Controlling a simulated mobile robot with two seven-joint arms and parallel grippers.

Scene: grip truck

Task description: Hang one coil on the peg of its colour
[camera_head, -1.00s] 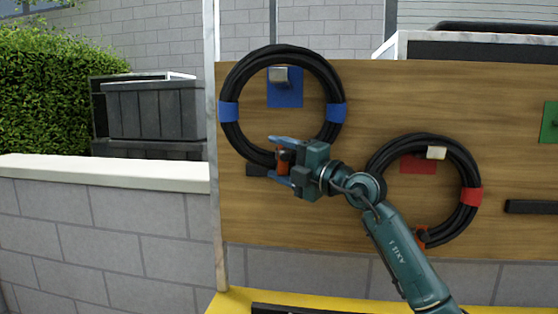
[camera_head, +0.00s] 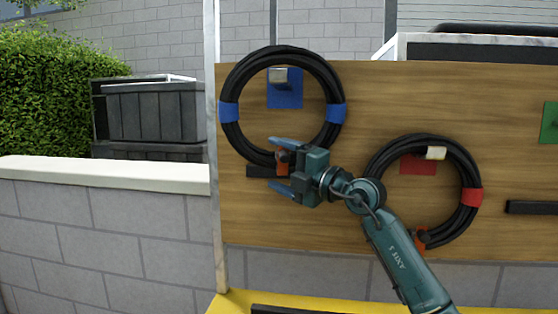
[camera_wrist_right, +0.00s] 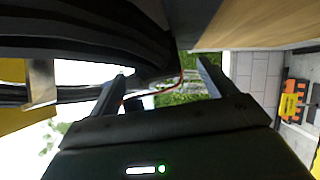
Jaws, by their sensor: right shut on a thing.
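The black coil with blue bands (camera_head: 336,113) is upright against the wooden board, its ring around the peg (camera_head: 278,75) on the blue plate (camera_head: 287,98). The peg's end shows just under the coil's top strands; I cannot tell whether they touch. My right gripper (camera_head: 281,165) is at the coil's bottom, its fingers either side of the orange tab (camera_head: 283,157), shut on the coil there. In the right wrist view the black coil strands (camera_wrist_right: 100,35) pass above the gripper fingers (camera_wrist_right: 160,85); the grip itself is hidden. My left gripper is out of view.
A red-banded coil (camera_head: 471,196) hangs on the peg (camera_head: 436,153) of the red plate (camera_head: 415,165), close to my right forearm. A green plate (camera_head: 549,122) is at the right edge. Dark bars (camera_head: 262,171) stick out from the board (camera_head: 358,100).

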